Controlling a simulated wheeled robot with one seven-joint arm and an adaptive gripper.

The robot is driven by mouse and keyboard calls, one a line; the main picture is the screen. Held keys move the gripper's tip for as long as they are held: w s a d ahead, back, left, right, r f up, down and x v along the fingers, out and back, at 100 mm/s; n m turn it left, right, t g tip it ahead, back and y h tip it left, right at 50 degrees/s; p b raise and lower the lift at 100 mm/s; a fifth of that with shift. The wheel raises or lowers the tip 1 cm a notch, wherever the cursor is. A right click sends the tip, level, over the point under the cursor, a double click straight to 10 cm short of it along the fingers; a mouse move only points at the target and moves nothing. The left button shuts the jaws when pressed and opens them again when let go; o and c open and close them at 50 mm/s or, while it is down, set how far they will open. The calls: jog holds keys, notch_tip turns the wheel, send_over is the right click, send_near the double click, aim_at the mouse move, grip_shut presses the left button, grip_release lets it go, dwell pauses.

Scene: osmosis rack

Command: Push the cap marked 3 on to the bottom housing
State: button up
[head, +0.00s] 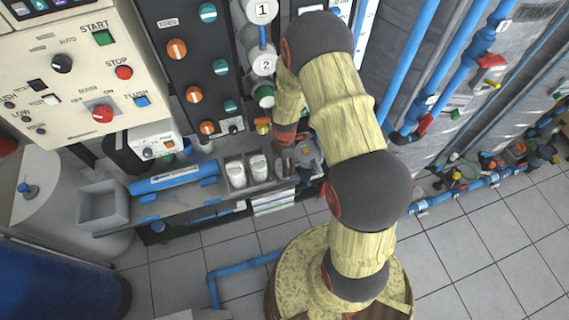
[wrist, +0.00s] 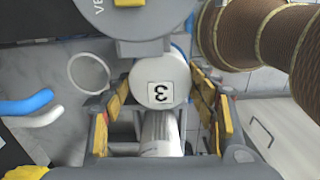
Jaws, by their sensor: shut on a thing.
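The white round cap marked 3 (wrist: 160,78) is in the middle of the wrist view, its label upside down there. My gripper (wrist: 163,98) has its yellow-padded fingers on either side of the cap and is shut on it. A pale cylinder (wrist: 160,132) shows just below the cap between the fingers; I cannot tell what it belongs to. In the head view my gripper (head: 304,160) is low in front of the bench, partly hidden by my arm. The bottom housing (head: 264,94) appears in the column under the caps marked 1 and 2, with a dark green end.
The caps marked 1 (head: 262,10) and 2 (head: 265,65) are on the upper housings. A grey bench (head: 215,198) holds a blue filter (head: 163,180) and white cartridges (head: 246,170). Blue pipes (head: 408,70) stand to the right. The tiled floor at right is mostly clear.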

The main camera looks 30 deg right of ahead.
jog(key=shift+c, duration=0.9)
jog(key=shift+r, duration=0.1)
jog(key=shift+r+p, duration=2.95)
jog(key=shift+r, duration=1.5)
